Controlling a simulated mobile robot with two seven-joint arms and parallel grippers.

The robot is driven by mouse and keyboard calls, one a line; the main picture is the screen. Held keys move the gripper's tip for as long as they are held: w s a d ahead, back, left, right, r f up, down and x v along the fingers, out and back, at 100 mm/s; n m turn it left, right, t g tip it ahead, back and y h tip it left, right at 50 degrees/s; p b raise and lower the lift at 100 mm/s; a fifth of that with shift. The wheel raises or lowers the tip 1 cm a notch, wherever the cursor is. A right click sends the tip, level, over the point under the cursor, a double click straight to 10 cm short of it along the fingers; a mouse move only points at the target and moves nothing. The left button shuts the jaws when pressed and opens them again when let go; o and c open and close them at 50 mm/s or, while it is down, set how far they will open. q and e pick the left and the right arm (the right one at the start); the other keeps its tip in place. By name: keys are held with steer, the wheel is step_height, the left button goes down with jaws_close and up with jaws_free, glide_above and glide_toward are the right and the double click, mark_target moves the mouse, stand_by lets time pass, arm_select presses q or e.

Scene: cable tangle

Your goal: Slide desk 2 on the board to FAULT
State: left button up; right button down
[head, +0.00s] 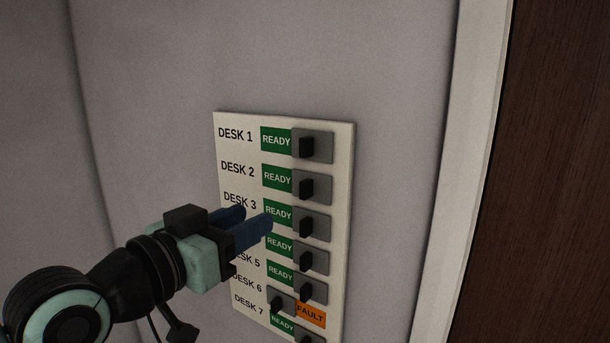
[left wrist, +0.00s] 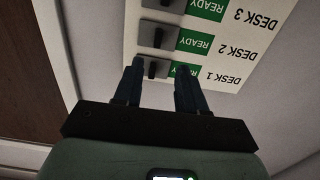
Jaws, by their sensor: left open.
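The white board (head: 346,150) hangs on the wall with a column of desk rows. Desk 2's grey slider (head: 320,188) has its dark knob (head: 308,187) at the left end, and the green READY label (head: 277,178) shows beside it. In the left wrist view, upside down, desk 2's knob (left wrist: 158,38) lies beyond my fingertips. My left gripper (head: 257,215) is open and empty, in front of the board, and overlaps the desk 3 and desk 4 rows in the head view. In the left wrist view, desk 1's knob (left wrist: 152,72) appears between the fingertips; contact cannot be told.
Desk 1 (head: 276,140) and desk 3 (head: 278,213) also show READY. Desk 6 shows orange FAULT (head: 311,315), its knob to the left. My arm hides the desk 4 name. Bare wall surrounds the board; a white frame (head: 470,160) and dark door (head: 560,170) stand right.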

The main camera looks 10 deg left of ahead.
mark_target(302, 184)
arm_select(q)
steer(key=p+x, duration=0.1)
steer(key=x, duration=0.2)
steer(key=r+p+x, duration=0.1)
steer(key=x, duration=0.3)
steer(key=r+p+x, duration=0.1)
steer(key=x, duration=0.3)
steer(key=shift+d, duration=0.2)
steer(key=shift+w+d+f+p, duration=0.15)
steer(key=shift+w+p, duration=0.2)
steer(key=shift+w, duration=0.25)
arm_select(e)
steer(key=w+r, duration=0.1)
steer(key=r, duration=0.1)
steer(key=w+r, duration=0.2)
steer(key=shift+w+r, duration=0.2)
steer(key=shift+r, duration=0.15)
arm_select(q)
steer(key=shift+s, duration=0.1)
jaws_close()
